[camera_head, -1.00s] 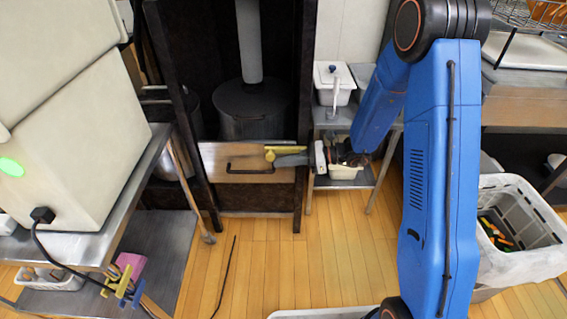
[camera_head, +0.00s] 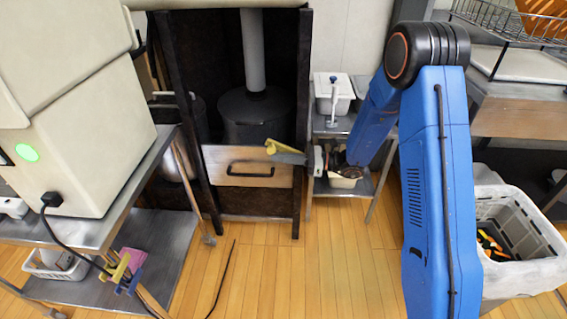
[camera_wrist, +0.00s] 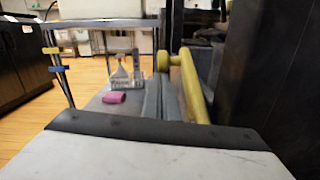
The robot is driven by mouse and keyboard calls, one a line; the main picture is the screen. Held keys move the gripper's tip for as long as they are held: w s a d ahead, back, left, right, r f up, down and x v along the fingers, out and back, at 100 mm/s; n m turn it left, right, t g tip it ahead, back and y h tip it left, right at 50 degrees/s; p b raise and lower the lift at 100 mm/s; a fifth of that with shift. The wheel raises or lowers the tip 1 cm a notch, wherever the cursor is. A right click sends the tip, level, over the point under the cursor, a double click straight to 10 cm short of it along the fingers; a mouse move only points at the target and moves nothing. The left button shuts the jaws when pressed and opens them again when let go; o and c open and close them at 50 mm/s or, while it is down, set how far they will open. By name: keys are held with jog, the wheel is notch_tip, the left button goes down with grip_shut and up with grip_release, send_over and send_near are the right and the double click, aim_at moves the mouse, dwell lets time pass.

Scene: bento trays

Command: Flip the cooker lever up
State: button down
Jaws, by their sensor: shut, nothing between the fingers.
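The yellow cooker lever (camera_head: 272,147) is at the front of the dark cooker frame (camera_head: 306,90), above the wooden front panel (camera_head: 225,160). My gripper (camera_head: 285,157) is shut and empty, its grey fingers close below and beside the lever in the head view. In the wrist view, the lever (camera_wrist: 195,88) is a long tilted bar with a round knob, just right of my closed grey fingers (camera_wrist: 163,85). I cannot tell whether they touch. My blue arm hides part of the right side in the head view.
A dark pot (camera_head: 255,115) stands inside the cooker frame. A small steel shelf with white tubs (camera_head: 343,92) is right of it. A white crate (camera_head: 515,225) stands at the right. A large cream machine (camera_head: 85,140) is on a steel table at the left. The wooden floor between is mostly clear.

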aim_at(286, 151)
jog(key=shift+d+r, duration=0.5)
jog(key=shift+r, duration=0.3)
jog(key=shift+d+r, duration=0.5)
jog(key=shift+r, duration=0.3)
jog(key=shift+f, duration=0.1)
